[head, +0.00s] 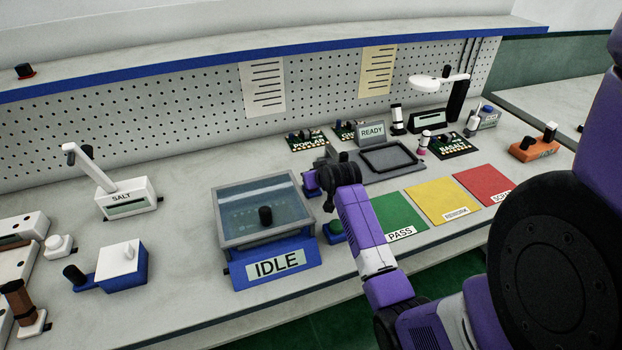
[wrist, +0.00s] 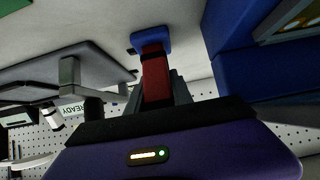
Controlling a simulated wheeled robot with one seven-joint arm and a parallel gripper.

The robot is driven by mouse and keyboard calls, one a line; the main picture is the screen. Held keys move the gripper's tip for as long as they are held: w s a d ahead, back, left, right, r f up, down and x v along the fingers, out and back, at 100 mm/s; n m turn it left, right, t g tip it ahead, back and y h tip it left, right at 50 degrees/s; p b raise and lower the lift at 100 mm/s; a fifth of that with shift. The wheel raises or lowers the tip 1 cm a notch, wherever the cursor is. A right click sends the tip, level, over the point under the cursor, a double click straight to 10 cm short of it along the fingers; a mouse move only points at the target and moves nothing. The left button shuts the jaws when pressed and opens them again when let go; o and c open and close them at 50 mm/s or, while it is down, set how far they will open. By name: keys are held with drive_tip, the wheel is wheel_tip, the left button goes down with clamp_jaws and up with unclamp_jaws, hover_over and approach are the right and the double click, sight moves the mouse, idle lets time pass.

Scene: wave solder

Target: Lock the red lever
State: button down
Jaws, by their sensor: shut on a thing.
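The red lever (wrist: 155,76) shows in the wrist view, with a blue piece (wrist: 150,40) at its far end against the grey bench top. My gripper (wrist: 163,88) is shut on the red lever, with dark grey finger parts close around it. In the head view my gripper (head: 311,182) is between the blue IDLE machine and the grey tray fixture. There the red lever is hidden behind my gripper and arm.
The blue IDLE machine (head: 269,265) with a clear lid stands close to the left of my gripper. The grey tray fixture (head: 405,153) and the READY sign (head: 371,134) are to the right. Green, yellow and red mats lie farther right. A green button (head: 336,227) is near my wrist.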

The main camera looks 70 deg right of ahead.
drive_tip(key=shift+s+a+t+h+b, duration=0.35)
drive_tip(key=shift+t+h+b, duration=0.25)
drive_tip(key=shift+b, duration=0.3)
drive_tip(key=c, duration=1.1)
unclamp_jaws()
drive_tip(key=shift+v, duration=3.85)
drive_tip(key=shift+s+a, duration=0.1)
